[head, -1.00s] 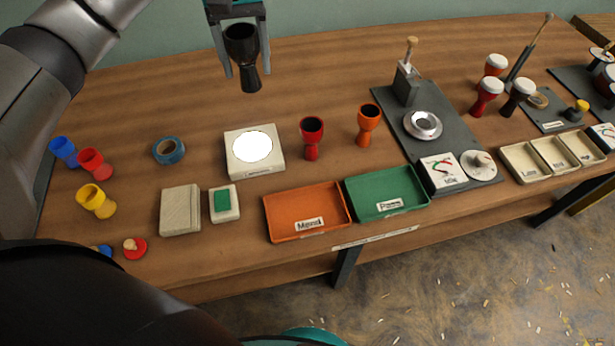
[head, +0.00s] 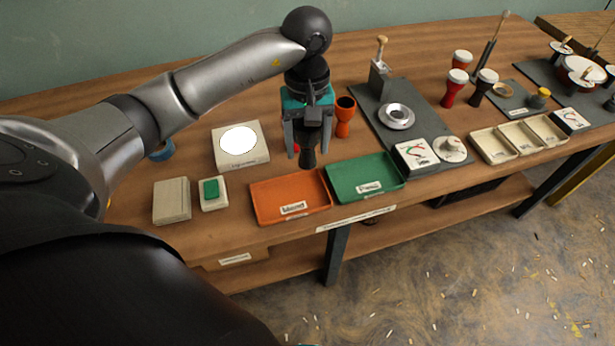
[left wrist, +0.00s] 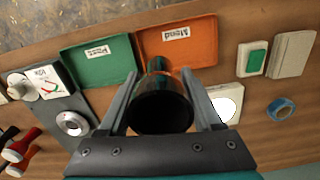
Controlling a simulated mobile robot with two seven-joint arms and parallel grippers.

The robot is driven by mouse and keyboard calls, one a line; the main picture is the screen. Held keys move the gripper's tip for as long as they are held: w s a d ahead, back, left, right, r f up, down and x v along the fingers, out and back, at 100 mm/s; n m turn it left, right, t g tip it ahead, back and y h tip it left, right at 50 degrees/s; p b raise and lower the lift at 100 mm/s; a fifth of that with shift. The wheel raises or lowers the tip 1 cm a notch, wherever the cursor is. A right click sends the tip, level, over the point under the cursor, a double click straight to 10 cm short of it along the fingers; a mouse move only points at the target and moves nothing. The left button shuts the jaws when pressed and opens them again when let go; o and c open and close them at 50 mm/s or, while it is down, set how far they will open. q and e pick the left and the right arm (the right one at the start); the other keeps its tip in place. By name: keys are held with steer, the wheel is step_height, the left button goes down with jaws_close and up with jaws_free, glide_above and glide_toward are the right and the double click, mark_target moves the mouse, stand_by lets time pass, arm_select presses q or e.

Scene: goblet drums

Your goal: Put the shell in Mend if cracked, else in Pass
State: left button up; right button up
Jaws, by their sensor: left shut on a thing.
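My left gripper (head: 308,140) is shut on a dark, black goblet shell (head: 307,158), wide end up and narrow end down. In the head view it hangs at the back edges of the two trays, near where they meet. In the left wrist view the shell (left wrist: 162,106) shows between the fingers, its narrow end over the orange Mend tray (left wrist: 200,51). No crack shows on the visible part; its far side is hidden. The orange Mend tray (head: 270,212) and green Pass tray (head: 350,187) look empty. My right gripper is out of view.
An orange shell (head: 344,118) stands just right of my gripper; a red shell (head: 297,148) is mostly hidden behind it. A white box with a bright disc (head: 238,140) stands left. A grey board with a gauge (head: 415,154) is right of the Pass tray.

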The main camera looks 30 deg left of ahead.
mark_target(308, 164)
arm_select(q)
step_height(308, 164, down, 6)
steer(key=shift+r, duration=0.1)
steer(key=shift+f+b, duration=0.35)
steer(key=shift+f, duration=2.25)
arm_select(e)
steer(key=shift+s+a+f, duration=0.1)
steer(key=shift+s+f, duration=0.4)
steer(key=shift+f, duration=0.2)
arm_select(q)
steer(key=shift+f+b, duration=0.1)
steer(key=shift+b, duration=0.25)
steer(key=o, duration=1.5)
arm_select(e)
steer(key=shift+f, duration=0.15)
